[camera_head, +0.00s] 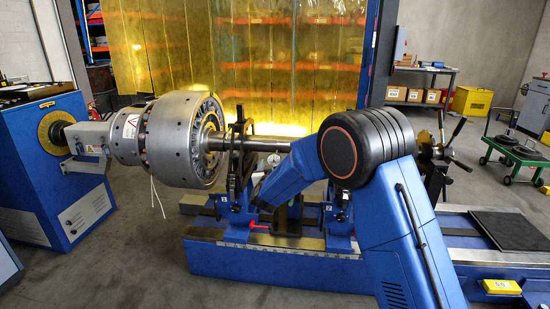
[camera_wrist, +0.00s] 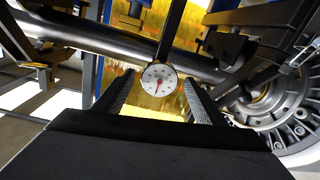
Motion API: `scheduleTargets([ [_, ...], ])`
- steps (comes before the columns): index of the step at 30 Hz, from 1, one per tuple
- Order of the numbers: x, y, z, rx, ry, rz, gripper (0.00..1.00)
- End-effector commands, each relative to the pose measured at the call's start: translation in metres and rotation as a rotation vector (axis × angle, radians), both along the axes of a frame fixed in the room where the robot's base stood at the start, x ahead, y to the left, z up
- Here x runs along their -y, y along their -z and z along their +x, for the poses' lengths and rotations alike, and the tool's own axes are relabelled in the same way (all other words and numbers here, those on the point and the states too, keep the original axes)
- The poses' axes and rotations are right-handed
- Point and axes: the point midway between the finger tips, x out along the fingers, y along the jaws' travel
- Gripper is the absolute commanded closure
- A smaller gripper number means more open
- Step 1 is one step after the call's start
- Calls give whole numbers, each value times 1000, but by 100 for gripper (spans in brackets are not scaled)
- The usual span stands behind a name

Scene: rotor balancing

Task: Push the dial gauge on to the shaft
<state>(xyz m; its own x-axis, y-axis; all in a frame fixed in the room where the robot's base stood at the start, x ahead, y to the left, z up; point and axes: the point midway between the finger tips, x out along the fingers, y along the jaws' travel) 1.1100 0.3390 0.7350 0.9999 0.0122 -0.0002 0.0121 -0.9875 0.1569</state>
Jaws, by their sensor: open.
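The dial gauge (camera_wrist: 159,79) has a round white face and a red needle. In the wrist view it appears between the two fingers of my open gripper (camera_wrist: 158,92), at the end of a dark rod (camera_wrist: 173,30). I cannot tell whether either finger touches it. The dark shaft (camera_wrist: 90,38) runs across behind the rod, and the gauge face overlaps its lower edge in the picture. I cannot tell whether gauge and shaft touch. In the head view the steel shaft (camera_head: 262,144) extends right from the rotor (camera_head: 180,138). My blue arm hides part of it there, and my fingers are not clear.
Upright shaft supports (camera_head: 237,160) stand on the blue machine bed (camera_head: 270,258). The rotor's slotted face (camera_wrist: 285,115) is close at the right in the wrist view. A blue drive cabinet (camera_head: 45,160) stands left. A dark mat (camera_head: 508,229) lies on the bed's right end.

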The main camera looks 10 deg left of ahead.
Motion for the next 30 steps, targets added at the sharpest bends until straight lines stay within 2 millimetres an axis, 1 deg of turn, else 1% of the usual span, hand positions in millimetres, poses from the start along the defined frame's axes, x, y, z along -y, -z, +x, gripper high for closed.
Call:
scheduleTargets([
  [1, 1, 0, 10, 1, 3, 1, 36],
  [6, 0, 0, 38, 1, 2, 1, 36],
  [12, 0, 0, 61, 0, 1, 0, 36],
  [18, 0, 0, 70, 0, 0, 0, 36],
  [25, 0, 0, 70, 0, 0, 0, 36],
  [26, 0, 0, 70, 0, 0, 0, 38],
  [27, 0, 0, 70, 0, 0, 0, 48],
  [29, 0, 0, 70, 0, 0, 0, 62],
  [30, 0, 0, 70, 0, 0, 0, 72],
])
